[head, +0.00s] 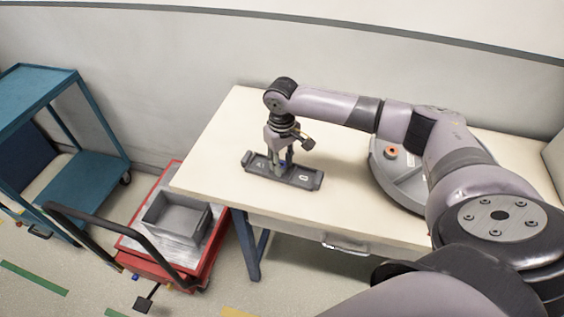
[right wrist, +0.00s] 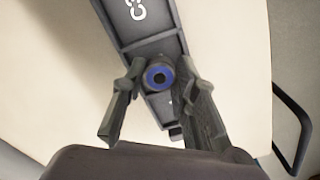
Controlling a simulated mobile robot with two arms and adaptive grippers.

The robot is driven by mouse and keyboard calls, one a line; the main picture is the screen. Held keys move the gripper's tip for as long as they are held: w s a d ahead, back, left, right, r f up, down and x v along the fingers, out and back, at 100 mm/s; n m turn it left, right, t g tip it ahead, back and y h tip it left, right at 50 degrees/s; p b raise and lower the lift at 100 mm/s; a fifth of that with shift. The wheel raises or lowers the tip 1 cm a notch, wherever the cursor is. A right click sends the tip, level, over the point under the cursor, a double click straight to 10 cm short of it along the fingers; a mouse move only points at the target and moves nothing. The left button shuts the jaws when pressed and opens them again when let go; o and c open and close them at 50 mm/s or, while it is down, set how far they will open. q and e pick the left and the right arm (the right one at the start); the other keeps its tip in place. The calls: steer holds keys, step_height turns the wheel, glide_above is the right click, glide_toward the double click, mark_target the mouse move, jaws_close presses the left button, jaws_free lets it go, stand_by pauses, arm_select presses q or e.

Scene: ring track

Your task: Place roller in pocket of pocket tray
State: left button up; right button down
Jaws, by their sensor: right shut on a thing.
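The dark grey pocket tray (head: 309,180) lies on the pale table, with white markings on it. It also shows in the right wrist view (right wrist: 152,45). My right gripper (head: 281,165) points down over the middle of the tray. In the right wrist view my right gripper (right wrist: 160,82) is shut on the roller (right wrist: 158,76), seen end-on as a dark cylinder with a blue ring. The roller is over the tray between its marked ends. I cannot tell whether it touches the pocket floor. My left gripper is not in view.
A large grey round unit (head: 392,180) with an orange-red part stands on the table (head: 215,165) at the right, under my right arm. A red cart (head: 172,263) with a grey bin (head: 176,221) stands at the table's left. A blue shelf trolley (head: 85,180) is farther left.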

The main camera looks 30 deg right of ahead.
steer(key=shift+f, duration=0.35)
steer(key=shift+s+f, duration=0.1)
steer(key=shift+f, duration=0.05)
steer(key=shift+s+a+f, duration=0.15)
steer(key=shift+s+f, duration=0.2)
steer(key=shift+f, duration=0.2)
steer(key=c, duration=1.7)
jaws_free()
steer(key=o, duration=0.4)
steer(key=shift+w+f, duration=0.15)
steer(key=shift+w, duration=0.15)
steer(key=shift+d, duration=0.25)
